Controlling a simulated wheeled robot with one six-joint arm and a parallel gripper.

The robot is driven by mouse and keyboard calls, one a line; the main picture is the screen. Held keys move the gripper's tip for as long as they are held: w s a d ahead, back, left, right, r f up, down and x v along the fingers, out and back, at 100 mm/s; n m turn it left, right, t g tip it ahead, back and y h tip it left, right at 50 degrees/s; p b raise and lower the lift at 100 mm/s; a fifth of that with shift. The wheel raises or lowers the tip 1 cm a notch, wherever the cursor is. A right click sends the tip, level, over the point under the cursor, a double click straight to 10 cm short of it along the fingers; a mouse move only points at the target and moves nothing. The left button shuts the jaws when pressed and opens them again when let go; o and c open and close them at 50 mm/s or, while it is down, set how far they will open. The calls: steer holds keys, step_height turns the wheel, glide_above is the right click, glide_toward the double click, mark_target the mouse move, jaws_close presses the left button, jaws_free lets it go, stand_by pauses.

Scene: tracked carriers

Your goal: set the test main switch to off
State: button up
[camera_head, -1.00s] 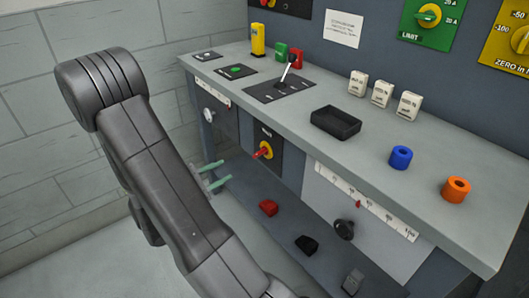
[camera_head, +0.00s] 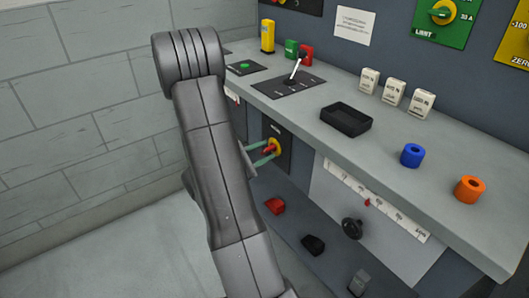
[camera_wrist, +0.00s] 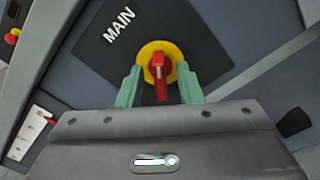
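The main switch (camera_wrist: 158,75) is a red handle on a yellow round base, on a black plate marked MAIN (camera_wrist: 100,50). In the head view the switch (camera_head: 272,146) is on the front of the bench, below the worktop. My gripper (camera_wrist: 159,88) has two green fingers, one on each side of the red handle. Gaps show between the fingers and the handle in the wrist view, so the gripper is open around it. In the head view the fingertips (camera_head: 266,154) reach the switch, and my arm hides the area to its left. Position labels around the switch are not readable.
The worktop (camera_head: 440,160) overhangs the switch. It bears a lever panel (camera_head: 275,86), a black tray (camera_head: 346,120), and blue (camera_head: 412,155) and orange (camera_head: 469,189) rings. Red (camera_head: 274,206) and black (camera_head: 313,244) blocks lie below. A black knob (camera_head: 352,229) sticks out to the right.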

steer(key=shift+w+d, duration=0.2)
steer(key=shift+d, duration=0.1)
jaws_close()
steer(key=shift+n, duration=0.3)
steer(key=n+p, duration=0.3)
steer(key=n, duration=0.1)
steer(key=shift+r, duration=0.2)
steer(key=shift+w+f+n+p, duration=0.1)
steer(key=shift+n+p, duration=1.05)
steer(key=shift+n, duration=0.35)
